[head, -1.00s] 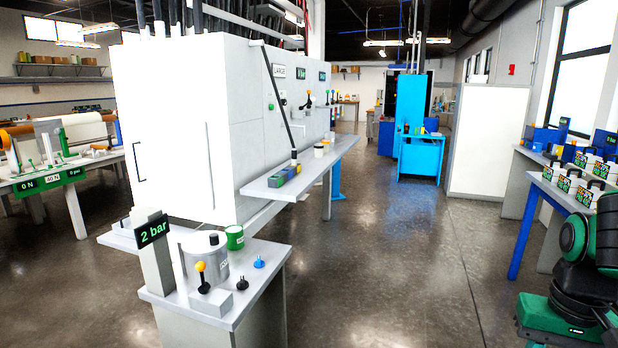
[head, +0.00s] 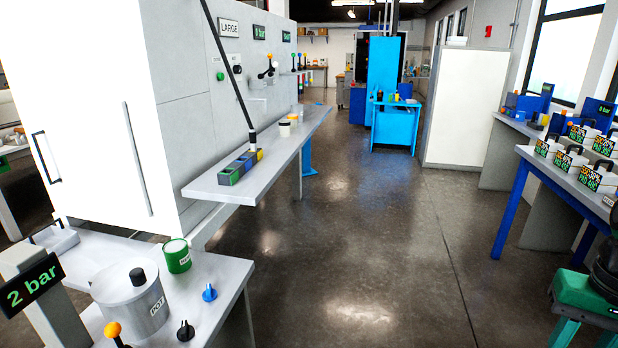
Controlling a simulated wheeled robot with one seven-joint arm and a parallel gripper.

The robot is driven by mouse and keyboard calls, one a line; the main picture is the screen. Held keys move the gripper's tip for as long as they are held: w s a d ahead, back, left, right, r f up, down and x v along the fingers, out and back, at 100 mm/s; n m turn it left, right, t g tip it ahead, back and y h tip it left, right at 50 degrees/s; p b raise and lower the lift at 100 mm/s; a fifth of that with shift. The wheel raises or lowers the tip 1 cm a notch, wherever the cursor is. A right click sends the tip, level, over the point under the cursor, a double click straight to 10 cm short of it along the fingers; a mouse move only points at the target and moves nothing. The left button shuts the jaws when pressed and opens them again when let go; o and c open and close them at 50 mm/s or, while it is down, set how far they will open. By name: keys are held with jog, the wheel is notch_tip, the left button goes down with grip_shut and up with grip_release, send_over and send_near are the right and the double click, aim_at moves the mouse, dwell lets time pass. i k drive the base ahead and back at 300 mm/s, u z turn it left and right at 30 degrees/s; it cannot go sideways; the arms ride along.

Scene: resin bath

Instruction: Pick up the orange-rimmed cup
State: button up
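Small cups stand on the long grey shelf (head: 230,187) along the white cabinet, some way ahead of me. The nearest is a pale cup (head: 285,129) with a dark top.
Coloured blocks (head: 240,167) lie on the shelf, under a slanting black rod (head: 229,70). A near bench holds a grey pot (head: 130,305), a green can (head: 177,256) and knobs. Open floor (head: 370,240) runs ahead, with a blue-legged table (head: 520,190) on the right.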

aim_at(294, 117)
jog(key=z, duration=0.25)
jog(key=i, duration=2.3)
jog(key=u, duration=0.6)
jog(key=i, duration=1.5)
jog(key=u, duration=0.4)
